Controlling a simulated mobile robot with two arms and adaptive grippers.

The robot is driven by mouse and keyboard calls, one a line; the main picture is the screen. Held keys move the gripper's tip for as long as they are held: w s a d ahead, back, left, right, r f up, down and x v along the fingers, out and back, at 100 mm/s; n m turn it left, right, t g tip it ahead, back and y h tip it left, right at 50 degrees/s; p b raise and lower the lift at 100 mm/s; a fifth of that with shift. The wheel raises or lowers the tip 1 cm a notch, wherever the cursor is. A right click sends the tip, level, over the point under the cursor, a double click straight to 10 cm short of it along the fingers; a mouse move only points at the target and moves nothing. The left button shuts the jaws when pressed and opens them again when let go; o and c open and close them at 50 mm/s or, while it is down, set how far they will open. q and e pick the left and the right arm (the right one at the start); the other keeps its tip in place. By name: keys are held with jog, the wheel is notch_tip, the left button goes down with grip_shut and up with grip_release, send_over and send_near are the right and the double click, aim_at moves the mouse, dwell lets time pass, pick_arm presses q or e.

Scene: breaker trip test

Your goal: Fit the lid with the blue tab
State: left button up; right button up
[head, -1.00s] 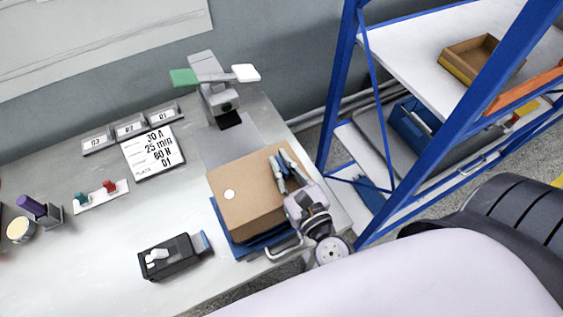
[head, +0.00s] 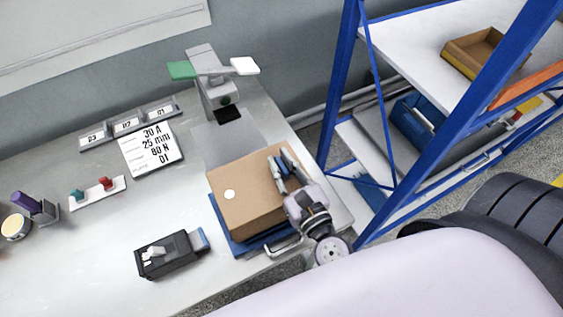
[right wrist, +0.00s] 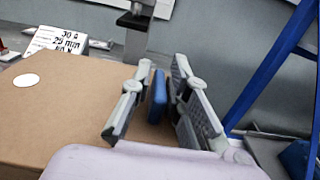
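A brown cardboard box or lid (head: 248,190) with a white round spot sits over a blue tray (head: 247,246) at the table's right end. I cannot tell whether the brown top is a separate lid. A blue tab (right wrist: 158,96) stands up near its right side in the right wrist view. My right gripper (head: 283,162) is over that side. In the right wrist view the right gripper's fingers (right wrist: 161,68) are spread, one on each side of the tab, with gaps visible. The left gripper is not in view.
A press-like device (head: 215,85) with a green pad stands behind the box. A black breaker unit (head: 168,255) lies to the left in front. A printed card (head: 151,147) and several small displays (head: 127,125) are farther back. A blue-framed shelf (head: 342,85) rises at right.

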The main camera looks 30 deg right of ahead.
jog(key=o, duration=0.3)
jog(key=s, duration=1.2)
jog(key=shift+d, duration=0.15)
dwell(0.4)
